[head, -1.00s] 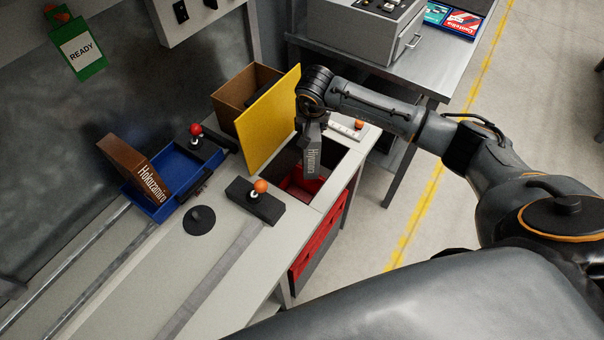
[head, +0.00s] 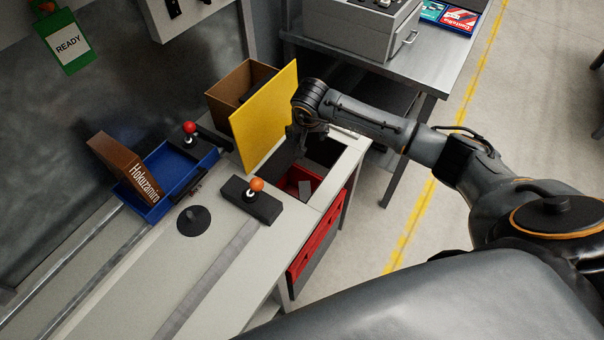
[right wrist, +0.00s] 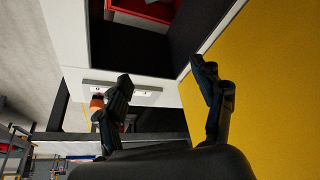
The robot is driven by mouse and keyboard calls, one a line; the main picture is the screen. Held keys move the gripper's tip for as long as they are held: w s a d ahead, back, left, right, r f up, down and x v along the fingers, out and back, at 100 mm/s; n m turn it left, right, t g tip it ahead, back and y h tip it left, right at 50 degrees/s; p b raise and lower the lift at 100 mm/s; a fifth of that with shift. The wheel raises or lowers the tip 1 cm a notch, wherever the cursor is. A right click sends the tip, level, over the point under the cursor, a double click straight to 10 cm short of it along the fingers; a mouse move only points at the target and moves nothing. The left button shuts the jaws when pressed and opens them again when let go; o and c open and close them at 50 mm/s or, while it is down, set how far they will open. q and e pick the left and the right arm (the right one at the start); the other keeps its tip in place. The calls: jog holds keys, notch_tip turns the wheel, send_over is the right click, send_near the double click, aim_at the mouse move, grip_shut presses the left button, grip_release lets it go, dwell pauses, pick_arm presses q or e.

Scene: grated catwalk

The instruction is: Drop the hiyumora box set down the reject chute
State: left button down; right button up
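The hiyumora box set (head: 305,188) is a small grey shape lying low in the red bin (head: 288,186) under the chute opening; its lettering cannot be read now. The chute (head: 324,150) is a dark rectangular hole in the counter beside a yellow panel (head: 265,118). My right gripper (head: 312,132) is above the hole, next to the panel. In the right wrist view the gripper (right wrist: 163,82) has its fingers spread with nothing between them. The red bin (right wrist: 150,10) shows at that view's top edge. My left gripper is out of view.
A brown Hokuzamiro box (head: 128,163) leans in a blue tray (head: 148,205) at left. Joysticks with red (head: 190,128) and orange (head: 257,184) knobs stand on the counter. An open brown carton (head: 228,88) is behind the yellow panel. A metal table (head: 425,70) stands at the back.

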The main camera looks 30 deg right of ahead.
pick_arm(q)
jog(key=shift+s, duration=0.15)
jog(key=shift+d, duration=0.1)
pick_arm(e)
jog(key=v, duration=1.2)
